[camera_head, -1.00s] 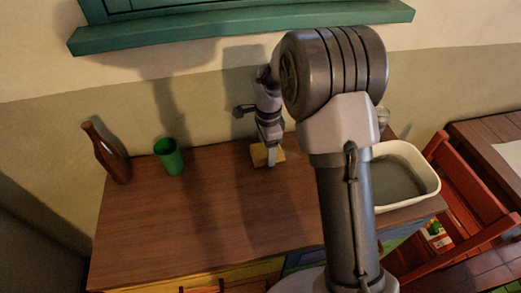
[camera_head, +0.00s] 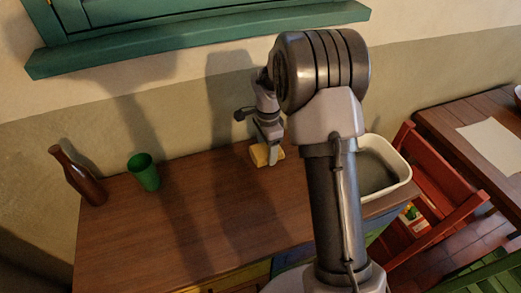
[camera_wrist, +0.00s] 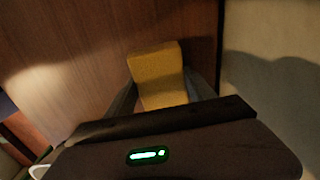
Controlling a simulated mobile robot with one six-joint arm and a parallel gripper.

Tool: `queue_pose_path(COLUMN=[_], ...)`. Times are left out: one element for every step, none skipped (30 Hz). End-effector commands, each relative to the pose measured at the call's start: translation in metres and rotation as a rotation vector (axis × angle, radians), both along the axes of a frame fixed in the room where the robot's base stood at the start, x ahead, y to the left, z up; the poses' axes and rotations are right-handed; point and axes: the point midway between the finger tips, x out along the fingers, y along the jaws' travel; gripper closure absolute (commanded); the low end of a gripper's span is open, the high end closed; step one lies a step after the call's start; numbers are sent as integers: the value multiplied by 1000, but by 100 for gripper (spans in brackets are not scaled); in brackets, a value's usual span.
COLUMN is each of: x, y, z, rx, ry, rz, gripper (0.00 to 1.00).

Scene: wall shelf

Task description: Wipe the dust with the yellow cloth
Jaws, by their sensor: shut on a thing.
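The yellow cloth (camera_head: 260,154) is a small folded block at the back of the brown wooden tabletop (camera_head: 190,215), near the wall. My gripper (camera_head: 271,158) points down and is shut on it. In the wrist view the cloth (camera_wrist: 158,72) sits between the two dark fingers (camera_wrist: 160,92) and sticks out past them. It is at or just above the wood; I cannot tell if it touches. I cannot make out any dust on the wood. My arm hides part of the table's right side.
A brown bottle (camera_head: 78,178) and a green cup (camera_head: 144,172) stand at the table's left. A white basin (camera_head: 400,178) is at the right end, partly behind my arm. A red chair (camera_head: 440,180) stands beyond. The wall is close behind the cloth. The table's middle is clear.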

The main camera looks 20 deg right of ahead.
Motion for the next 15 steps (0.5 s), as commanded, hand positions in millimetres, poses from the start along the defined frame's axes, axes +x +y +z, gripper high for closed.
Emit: queue_pose_path(x=[0, 0, 0, 0, 0, 0, 0, 0, 0, -1, -1, -1, -1, -1, -1], y=[-6, -10, -15, -18, -20, -22, -22, -22, -22, -22, -22, -22, -22, -22, -22], z=[0, 0, -1, -1, -1, -2, -2, -2, -3, -3, -3, -3, -2, -1, 1], rx=[0, 0, 0, 0, 0, 0, 0, 0, 0, 0, 0, 0, 0, 0, 0], ry=[0, 0, 0, 0, 0, 1, 1, 1, 1, 1, 2, 2, 2, 2, 2], rz=[-3, -2, -2, -2, -2, -1, 0, 0, 0, 0, 0, 0, 0, 0, 0], gripper=[70, 70, 70, 70, 70, 70, 70, 70, 70, 70, 70, 70, 70, 70, 70])
